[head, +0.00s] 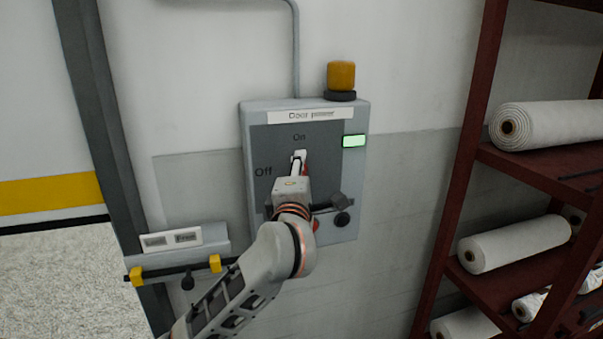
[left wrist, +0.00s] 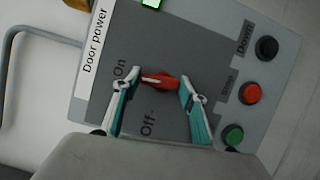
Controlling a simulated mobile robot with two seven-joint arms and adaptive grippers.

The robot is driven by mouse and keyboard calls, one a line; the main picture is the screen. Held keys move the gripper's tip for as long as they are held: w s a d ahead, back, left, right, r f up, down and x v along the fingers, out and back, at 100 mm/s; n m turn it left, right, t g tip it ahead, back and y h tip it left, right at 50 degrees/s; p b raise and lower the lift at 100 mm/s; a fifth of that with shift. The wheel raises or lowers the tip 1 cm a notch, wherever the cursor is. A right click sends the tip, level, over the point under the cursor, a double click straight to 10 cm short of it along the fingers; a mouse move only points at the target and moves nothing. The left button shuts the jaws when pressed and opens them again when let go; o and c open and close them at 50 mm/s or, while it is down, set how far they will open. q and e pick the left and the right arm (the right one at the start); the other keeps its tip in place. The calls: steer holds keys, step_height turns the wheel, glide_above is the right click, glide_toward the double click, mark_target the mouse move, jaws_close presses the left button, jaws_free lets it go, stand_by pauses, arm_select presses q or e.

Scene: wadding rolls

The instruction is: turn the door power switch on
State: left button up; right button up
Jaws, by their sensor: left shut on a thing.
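The door power switch is a red handle (left wrist: 163,82) on a grey control box (head: 262,108) on the wall. In the left wrist view, the handle lies roughly along the line toward the "On" mark, away from "Off". My left gripper (left wrist: 160,86) is shut on the red handle, with a fingertip at each end of it. In the head view, my left gripper (head: 299,160) reaches the box face just below "On" and hides most of the handle. A green indicator light (head: 354,141) is lit on the box. My right gripper is not in view.
An orange lamp (head: 341,77) stands on the box. Black, red (left wrist: 251,93) and green buttons sit beside the switch. A red shelf rack (head: 462,150) with white rolls stands at the right. A door frame and a small labelled bracket (head: 178,243) are at the left.

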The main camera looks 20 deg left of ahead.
arm_select(q)
steer(key=shift+m+g, duration=0.3)
steer(key=shift+m, duration=0.3)
steer(key=o, duration=1.1)
steer(key=shift+w+a, duration=0.1)
steer(key=v, duration=1.2)
